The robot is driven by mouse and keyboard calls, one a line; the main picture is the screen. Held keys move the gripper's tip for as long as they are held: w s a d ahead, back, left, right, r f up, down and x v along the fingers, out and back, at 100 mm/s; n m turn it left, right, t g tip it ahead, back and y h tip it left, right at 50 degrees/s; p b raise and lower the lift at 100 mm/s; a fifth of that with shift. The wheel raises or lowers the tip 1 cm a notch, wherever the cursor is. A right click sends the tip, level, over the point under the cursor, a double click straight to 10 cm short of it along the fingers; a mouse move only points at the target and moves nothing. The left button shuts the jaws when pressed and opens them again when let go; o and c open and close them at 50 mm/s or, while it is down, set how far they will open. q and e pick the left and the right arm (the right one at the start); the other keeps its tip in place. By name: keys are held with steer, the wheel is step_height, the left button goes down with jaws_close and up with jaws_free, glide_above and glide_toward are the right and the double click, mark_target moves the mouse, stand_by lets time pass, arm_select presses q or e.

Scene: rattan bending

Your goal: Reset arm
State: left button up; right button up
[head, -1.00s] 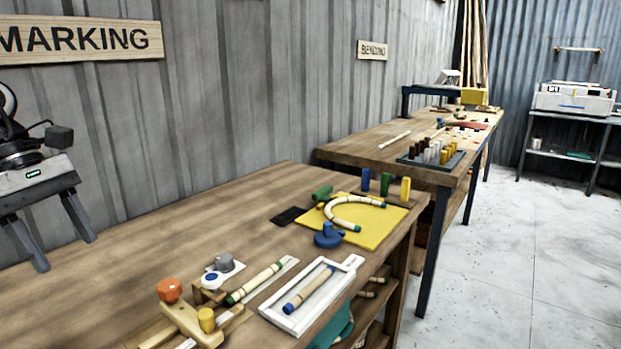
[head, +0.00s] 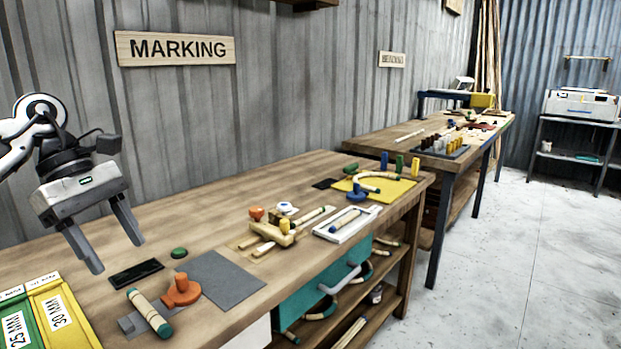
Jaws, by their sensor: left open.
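My left gripper (head: 112,250) hangs at the left of the head view, its two dark fingers spread apart with nothing between them. It is above the back left part of the marking table (head: 205,235), clear of the things near it. My right gripper does not show. A rattan piece with green ends (head: 149,313) lies at the near left of the table, beside an orange knob fixture (head: 182,291). A curved rattan piece (head: 378,183) lies on a yellow board (head: 400,189) at the far end.
A white tray (head: 330,233) holds a short rattan piece. A wooden jig (head: 283,234), grey mat (head: 222,283), black pad (head: 136,273) and green and yellow bins (head: 60,312) are on the table. The bending table (head: 395,151) stands behind. The floor at right is clear.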

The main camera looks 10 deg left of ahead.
arm_select(q)
steer(key=w+d+f+n+t+h, duration=0.1)
steer(key=d+f+n+t+h, duration=0.25)
steer(key=d+n+h, duration=0.75)
steer(key=w+d+f+n+t+h, duration=0.2)
steer(key=d+f+n+h, duration=0.25)
steer(key=d, duration=1.35)
steer(key=a+f+n+t+y, duration=0.3)
steer(key=f+n+t+y, duration=0.85)
steer(key=n, duration=1.25)
steer(key=s+a+f+n+g+y, duration=0.3)
steer(key=s+f+n+g+y, duration=0.3)
steer(key=s+f+n, duration=0.7)
step_height(320, 180, down, 3)
steer(key=shift+s+f, duration=0.1)
steer(key=shift+s, duration=0.15)
